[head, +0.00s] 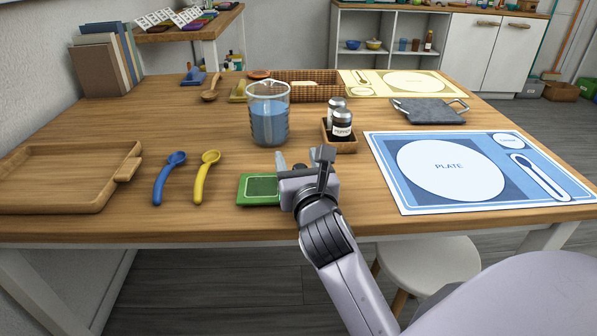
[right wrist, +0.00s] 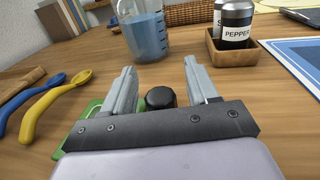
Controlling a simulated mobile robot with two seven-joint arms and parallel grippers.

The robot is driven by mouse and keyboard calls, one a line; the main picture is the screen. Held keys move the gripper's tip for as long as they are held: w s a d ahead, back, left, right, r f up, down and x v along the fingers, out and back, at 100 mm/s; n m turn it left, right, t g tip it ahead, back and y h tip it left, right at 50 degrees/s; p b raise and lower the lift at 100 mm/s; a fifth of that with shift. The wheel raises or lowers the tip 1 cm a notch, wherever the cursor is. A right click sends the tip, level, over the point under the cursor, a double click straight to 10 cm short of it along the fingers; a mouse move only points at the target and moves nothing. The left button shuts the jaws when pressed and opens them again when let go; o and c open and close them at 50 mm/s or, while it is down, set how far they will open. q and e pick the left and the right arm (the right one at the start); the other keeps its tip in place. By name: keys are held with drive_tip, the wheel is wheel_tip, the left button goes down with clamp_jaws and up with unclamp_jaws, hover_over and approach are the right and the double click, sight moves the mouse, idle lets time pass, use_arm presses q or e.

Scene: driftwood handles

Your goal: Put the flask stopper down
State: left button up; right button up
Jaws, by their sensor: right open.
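The flask stopper shows in the right wrist view as a small black round-topped piece (right wrist: 160,97) between the fingers of my right gripper (right wrist: 159,68), close to the palm. Gaps show between it and both fingers. Its lower part is hidden behind the palm edge. In the head view my right gripper (head: 299,160) is low over the table's near side, at the right end of a green tray (head: 258,189). The stopper is mostly hidden there by the gripper. The right gripper is open. My left gripper is not in view.
A beaker of blue liquid (head: 269,115) stands beyond the gripper, with a wooden shaker caddy (head: 341,144) to its right. A blue spoon (head: 167,178) and yellow spoon (head: 205,177) lie left, near a wooden tray (head: 62,207). A blue placemat (head: 400,190) lies right.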

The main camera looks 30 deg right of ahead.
drive_tip(key=shift+w, duration=0.15)
clamp_jaws()
